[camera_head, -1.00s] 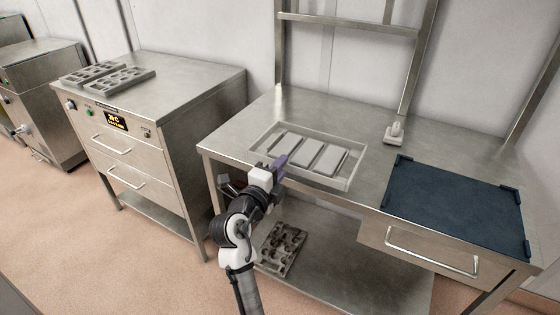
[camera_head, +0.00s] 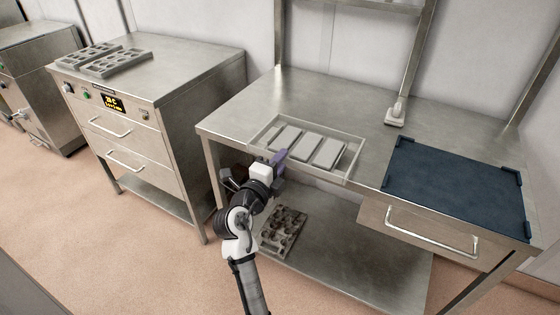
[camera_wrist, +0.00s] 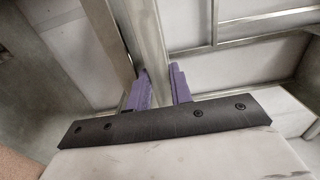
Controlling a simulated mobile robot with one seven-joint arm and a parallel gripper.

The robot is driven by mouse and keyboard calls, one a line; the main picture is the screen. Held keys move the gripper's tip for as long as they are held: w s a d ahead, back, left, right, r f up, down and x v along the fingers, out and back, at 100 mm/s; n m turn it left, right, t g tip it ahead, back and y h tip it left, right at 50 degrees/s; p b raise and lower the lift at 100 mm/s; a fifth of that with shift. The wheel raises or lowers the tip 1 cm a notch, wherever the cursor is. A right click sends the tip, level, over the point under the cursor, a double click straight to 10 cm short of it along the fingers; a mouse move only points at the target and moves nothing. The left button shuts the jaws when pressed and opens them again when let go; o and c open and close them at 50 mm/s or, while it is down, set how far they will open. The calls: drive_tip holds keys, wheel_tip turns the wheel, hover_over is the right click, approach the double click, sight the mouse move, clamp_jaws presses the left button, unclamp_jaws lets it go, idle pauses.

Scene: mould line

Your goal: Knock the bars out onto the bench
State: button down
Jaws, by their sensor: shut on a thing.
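A clear, shallow, tray-like mould (camera_head: 352,166) is at the front left of the bench (camera_head: 240,108). Three pale grey bars (camera_head: 306,145) lie side by side in it. My gripper (camera_head: 279,157), with purple fingers, is at the mould's front left side and is shut on its wall. In the wrist view, the fingers (camera_wrist: 160,88) close on either side of a clear upright wall of the mould (camera_wrist: 146,35). Pale surfaces lie to both sides of that wall. Whether the mould rests on the bench top or is a little above it is unclear.
A dark blue mat (camera_head: 455,188) lies on the bench's right part. Bench top between mould and mat is clear. A grey cavity mould (camera_head: 283,232) is on the lower shelf. Two grey moulds (camera_head: 118,63) sit on the left cabinet.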

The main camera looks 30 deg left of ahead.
drive_tip(key=shift+r, duration=0.1)
drive_tip(key=c, duration=1.2)
unclamp_jaws()
drive_tip(key=shift+o, duration=0.2)
drive_tip(key=shift+s, duration=0.1)
drive_tip(key=s+b, duration=0.5)
drive_tip(key=s, duration=0.8)
drive_tip(key=shift+s+a, duration=0.15)
drive_tip(key=shift+s, duration=0.2)
